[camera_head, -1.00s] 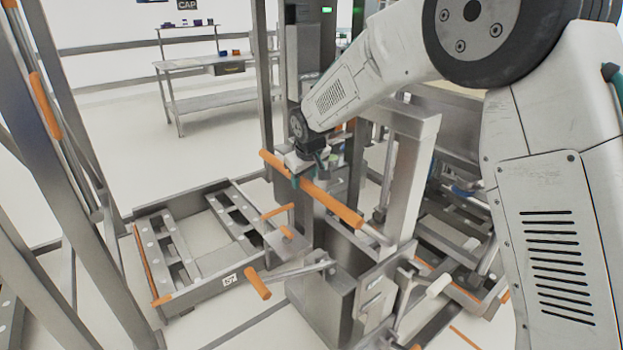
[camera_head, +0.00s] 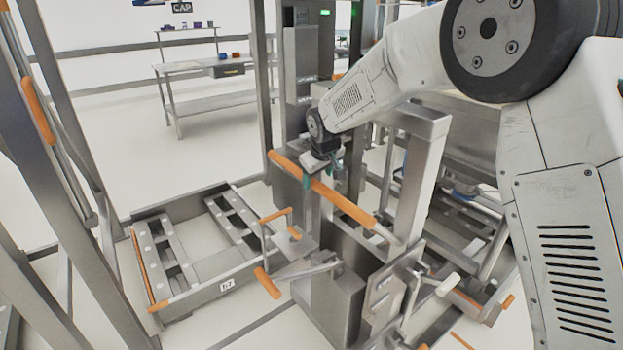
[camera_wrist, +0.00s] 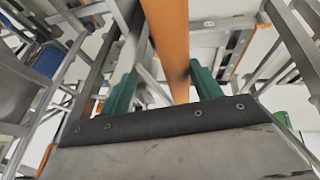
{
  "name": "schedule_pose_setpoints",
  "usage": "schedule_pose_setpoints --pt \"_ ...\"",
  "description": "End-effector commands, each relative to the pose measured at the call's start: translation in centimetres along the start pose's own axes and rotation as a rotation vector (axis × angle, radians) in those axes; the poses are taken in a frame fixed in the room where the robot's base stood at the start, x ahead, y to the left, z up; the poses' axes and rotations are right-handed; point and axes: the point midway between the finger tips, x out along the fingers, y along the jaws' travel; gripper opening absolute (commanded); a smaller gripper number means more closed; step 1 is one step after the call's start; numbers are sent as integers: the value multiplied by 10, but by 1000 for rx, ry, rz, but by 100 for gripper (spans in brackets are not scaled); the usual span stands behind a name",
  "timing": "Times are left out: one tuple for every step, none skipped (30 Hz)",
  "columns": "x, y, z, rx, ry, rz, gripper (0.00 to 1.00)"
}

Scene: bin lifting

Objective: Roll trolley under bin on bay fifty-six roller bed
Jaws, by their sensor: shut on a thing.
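The trolley is a grey steel frame with a tall post (camera_head: 421,177) and a long orange push bar (camera_head: 345,206). My gripper (camera_head: 322,177) is shut on that bar, left of its middle. In the wrist view the orange bar (camera_wrist: 168,42) runs between the green fingers of my gripper (camera_wrist: 158,88). A roller bed (camera_head: 203,292) with two roller strips lies low at the left, with no bin on it. Its label seems to read 57. No bin is clearly recognisable, and a bed marked fifty-six cannot be made out.
A second low steel frame (camera_head: 470,298) with orange edging lies right of the trolley, partly hidden by it and my arm. Steel uprights (camera_head: 75,190) stand close at the left. A workbench (camera_head: 205,68) stands at the back. Pale floor is open behind the left bed.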

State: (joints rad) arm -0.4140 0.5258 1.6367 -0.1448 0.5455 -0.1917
Motion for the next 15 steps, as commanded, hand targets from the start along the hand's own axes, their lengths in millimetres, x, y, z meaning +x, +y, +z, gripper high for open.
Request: schedule_pose_setpoints --pt "1 2 2 -2 -7 2 49" --pt "1 0 2 -3 -7 1 49" --pt "1 -2 1 -5 -6 0 49" --pt "1 -4 0 -7 -6 -1 49" --pt "1 -5 0 -8 -6 -2 49" --pt "1 -7 -1 -10 -5 -3 49" --pt "1 -8 -2 -11 -5 -4 49" --pt "1 -9 -2 -11 -5 -4 49" --pt "0 -10 -2 -12 -5 -5 49" --pt "0 -11 -3 -13 -5 -5 49" --pt "0 -12 -3 -13 -5 -6 49" --pt "0 -12 -3 -14 -4 -6 49" --pt "0 -13 -4 -14 -4 -7 49" --pt "0 -14 -4 -14 -4 -7 49" --pt "0 -14 -4 -15 -4 -8 49"
